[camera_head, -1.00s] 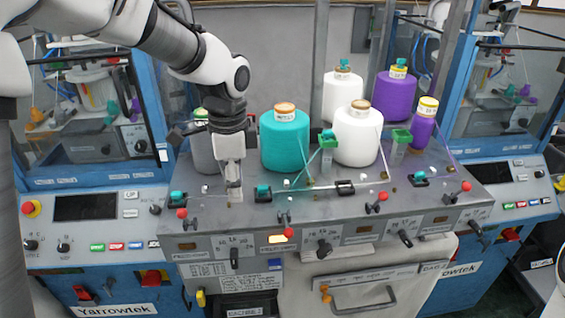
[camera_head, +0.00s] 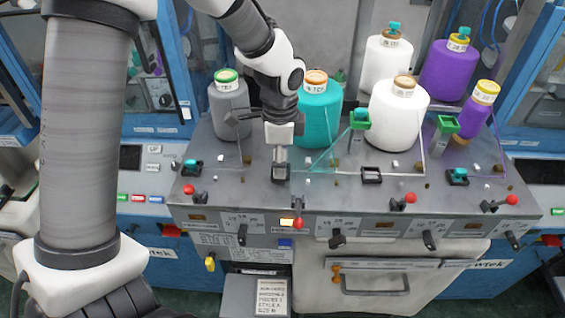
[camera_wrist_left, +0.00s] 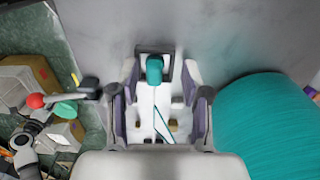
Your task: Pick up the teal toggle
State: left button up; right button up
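The teal toggle (camera_wrist_left: 154,70) stands in a dark square frame in the left wrist view, between the far ends of my left gripper's fingers (camera_wrist_left: 161,88). The fingers are apart, one on each side, with visible gaps to the toggle. In the head view my left gripper (camera_head: 281,162) points down over the second frame from the left, in front of the teal yarn cone (camera_head: 318,115), and hides the toggle there. Other teal toggles sit in the leftmost frame (camera_head: 190,164) and the rightmost frame (camera_head: 459,175). My right gripper is not in view.
The teal cone (camera_wrist_left: 262,125) stands close to the right of my left gripper. A white cone (camera_head: 398,120) and a grey cone (camera_head: 229,110) stand nearby. Red-knobbed levers (camera_head: 403,202) line the panel's front edge. The third frame (camera_head: 371,175) shows no toggle.

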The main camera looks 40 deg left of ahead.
pick_arm(q)
jog(key=shift+s+r, duration=0.2)
jog(key=shift+s, duration=0.3)
jog(key=c, duration=0.8)
jog(key=shift+w, duration=0.1)
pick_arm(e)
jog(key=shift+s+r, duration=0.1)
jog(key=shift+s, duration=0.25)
